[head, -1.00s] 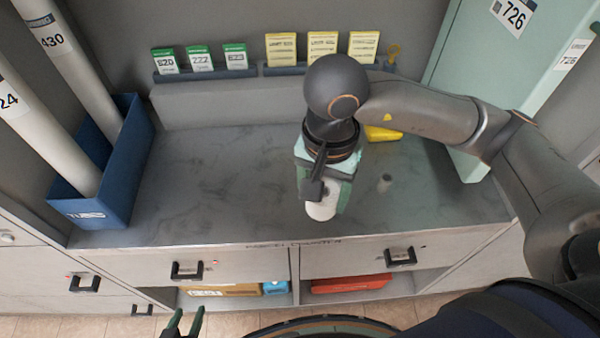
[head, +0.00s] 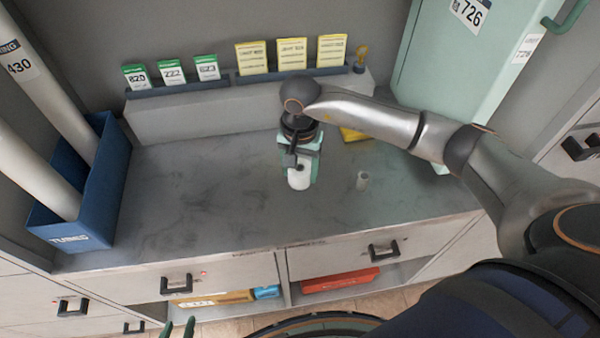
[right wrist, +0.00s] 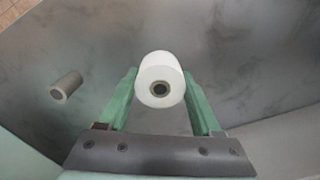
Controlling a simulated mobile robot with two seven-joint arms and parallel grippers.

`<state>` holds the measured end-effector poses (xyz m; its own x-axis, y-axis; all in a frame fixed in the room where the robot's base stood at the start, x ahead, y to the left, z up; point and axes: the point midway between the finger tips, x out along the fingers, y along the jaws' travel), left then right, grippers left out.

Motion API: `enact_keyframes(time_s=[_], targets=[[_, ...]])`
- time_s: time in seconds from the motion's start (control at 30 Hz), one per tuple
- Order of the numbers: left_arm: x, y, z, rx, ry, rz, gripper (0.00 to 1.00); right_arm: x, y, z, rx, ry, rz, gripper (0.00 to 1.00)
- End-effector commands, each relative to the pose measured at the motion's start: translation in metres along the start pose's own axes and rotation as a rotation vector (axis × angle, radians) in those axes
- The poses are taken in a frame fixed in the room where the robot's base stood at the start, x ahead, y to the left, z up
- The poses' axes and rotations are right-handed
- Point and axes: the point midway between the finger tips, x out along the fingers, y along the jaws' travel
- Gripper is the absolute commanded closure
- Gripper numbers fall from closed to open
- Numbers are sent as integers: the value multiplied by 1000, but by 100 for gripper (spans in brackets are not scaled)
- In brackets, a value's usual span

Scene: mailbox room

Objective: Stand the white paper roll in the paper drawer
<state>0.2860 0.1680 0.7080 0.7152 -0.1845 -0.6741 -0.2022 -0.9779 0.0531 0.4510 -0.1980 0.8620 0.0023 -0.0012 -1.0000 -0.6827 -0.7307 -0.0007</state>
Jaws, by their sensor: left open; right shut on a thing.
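The white paper roll (head: 300,179) is held over the grey counter (head: 220,190); in the right wrist view it (right wrist: 160,67) sits between the green fingers, its cored end facing the camera. My right gripper (head: 300,160) is shut on it, pointing down. I cannot tell how high above the counter the roll is. My left gripper (head: 178,329) shows only its green fingertips at the bottom edge, apart and empty. Two closed drawers lie under the counter edge, the left drawer (head: 225,277) and the right drawer (head: 340,256). I cannot read which one is the paper drawer.
A small grey cylinder (head: 362,180) stands right of the roll. A blue bin (head: 107,190) with long tubes is at the left. Green and yellow cards (head: 253,59) line the back ledge. A pale green cabinet (head: 440,60) stands at the back right. The counter's left middle is clear.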

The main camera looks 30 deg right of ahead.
Motion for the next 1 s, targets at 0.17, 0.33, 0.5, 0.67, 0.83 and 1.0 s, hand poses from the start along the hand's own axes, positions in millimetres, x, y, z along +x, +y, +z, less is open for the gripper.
enact_keyframes(time_s=[0.17, 0.33, 0.5, 0.67, 0.83, 1.0], targets=[[-4, 0, -5, 0, 0, 0, 50, 20, 1, 2, -1, -3, 2, 91], [-4, 0, -4, 0, 0, 0, 50, 21, 0, 1, -1, -1, 1, 91], [0, 0, 0, 0, 0, 0, 50, 25, 0, 1, 0, 0, 1, 91], [-1, 0, -1, 0, 0, 0, 50, 24, 1, 1, 0, -1, 1, 18], [-1, 0, -1, 0, 0, 0, 50, 24, 1, 1, 0, -1, 1, 4], [-1, 0, -2, 0, 0, 0, 50, 23, 1, 1, 0, -1, 2, 4]])
